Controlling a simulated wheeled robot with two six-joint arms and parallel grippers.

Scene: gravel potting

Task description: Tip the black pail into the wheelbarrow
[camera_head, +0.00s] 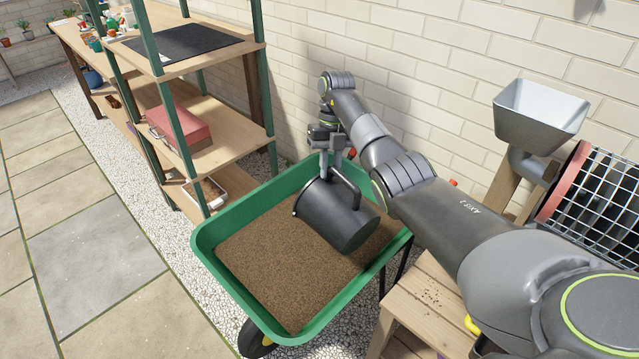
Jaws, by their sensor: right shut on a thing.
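The black pail (335,217) is tilted over the green wheelbarrow (210,236), its mouth toward the left and its base toward the lower right. My right gripper (338,160) is shut on the pail's handle at the upper side. The wheelbarrow holds a broad bed of brown, grainy material (285,262). The inside of the pail is hidden from this side, so I cannot tell what is in it. I see no stream of material falling from it. My left gripper is not in view.
A green-posted shelf (205,135) with a red box (180,130) stands left of the wheelbarrow. A wooden stand (430,305) is at the lower right, near a grey hopper (540,115) and a mesh drum (600,200). A brick wall is behind. Paving at left is clear.

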